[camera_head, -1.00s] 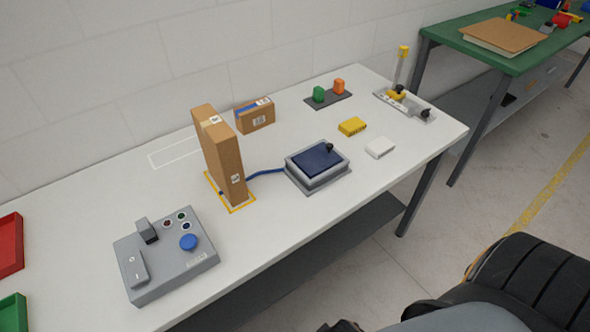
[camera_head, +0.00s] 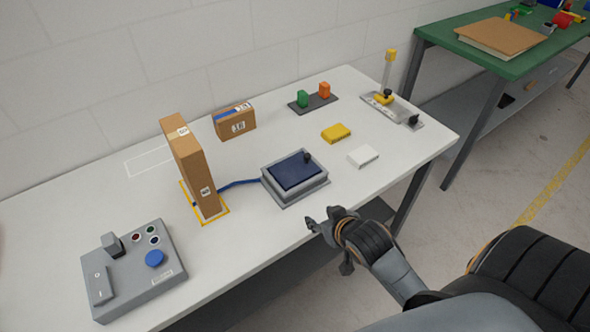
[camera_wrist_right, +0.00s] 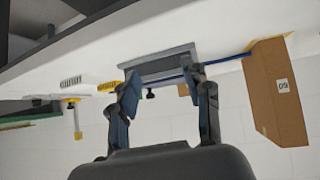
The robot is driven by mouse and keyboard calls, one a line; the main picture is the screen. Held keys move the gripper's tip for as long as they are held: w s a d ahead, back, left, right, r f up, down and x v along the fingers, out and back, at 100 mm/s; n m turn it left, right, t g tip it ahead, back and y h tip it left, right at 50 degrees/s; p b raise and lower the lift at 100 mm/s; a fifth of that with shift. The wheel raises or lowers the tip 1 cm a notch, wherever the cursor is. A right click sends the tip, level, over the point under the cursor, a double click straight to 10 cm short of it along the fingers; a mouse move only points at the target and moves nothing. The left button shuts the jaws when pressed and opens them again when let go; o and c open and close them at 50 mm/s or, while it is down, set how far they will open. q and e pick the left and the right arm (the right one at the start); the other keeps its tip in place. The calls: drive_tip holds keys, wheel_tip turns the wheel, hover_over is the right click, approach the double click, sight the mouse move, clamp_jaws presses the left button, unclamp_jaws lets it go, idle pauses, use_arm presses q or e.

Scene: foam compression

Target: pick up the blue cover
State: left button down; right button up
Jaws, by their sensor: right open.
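The blue cover (camera_head: 295,169) is a dark blue panel with a black knob, lying on a grey box (camera_head: 297,188) near the front edge of the white table. My right gripper (camera_head: 327,242) is open and empty. It is in front of the table edge, apart from the box, to its lower right in the head view. In the right wrist view the grey box (camera_wrist_right: 160,65) appears upside down beyond the open fingers (camera_wrist_right: 163,80). The cover's top face is not clear there. My left gripper is not in view.
A tall brown carton (camera_head: 190,165) stands left of the box, with a blue cable between them. A yellow block (camera_head: 336,133) and a white block (camera_head: 363,156) lie to the right. A grey control panel (camera_head: 137,270) is at the front left.

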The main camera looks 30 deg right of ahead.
sight(309, 158)
drive_tip(key=w+d+r+m+t, duration=0.1)
drive_tip(key=w+d+r+t, duration=0.35)
drive_tip(key=w+d, duration=0.3)
drive_tip(key=shift+g+h, duration=0.3)
drive_tip(key=shift+g, duration=0.05)
drive_tip(key=x, duration=0.4)
drive_tip(key=a+x, duration=0.1)
drive_tip(key=x, duration=0.2)
drive_tip(key=shift+w+r+p, duration=0.25)
drive_tip(key=shift+p, duration=0.15)
drive_tip(key=shift+w+d+f, duration=0.1)
drive_tip(key=shift+w+f, duration=0.15)
drive_tip(key=shift+w, duration=0.15)
drive_tip(key=shift+w+f+p, duration=0.1)
drive_tip(key=shift+w+p, duration=0.2)
drive_tip(key=shift+w, duration=0.2)
drive_tip(key=x, duration=0.4)
drive_tip(key=shift+f+p, duration=0.25)
drive_tip(key=shift+p, duration=0.1)
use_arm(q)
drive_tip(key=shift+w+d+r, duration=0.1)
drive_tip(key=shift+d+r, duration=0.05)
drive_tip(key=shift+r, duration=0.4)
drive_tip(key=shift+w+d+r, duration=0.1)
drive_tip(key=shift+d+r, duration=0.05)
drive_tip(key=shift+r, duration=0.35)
use_arm(e)
clamp_jaws()
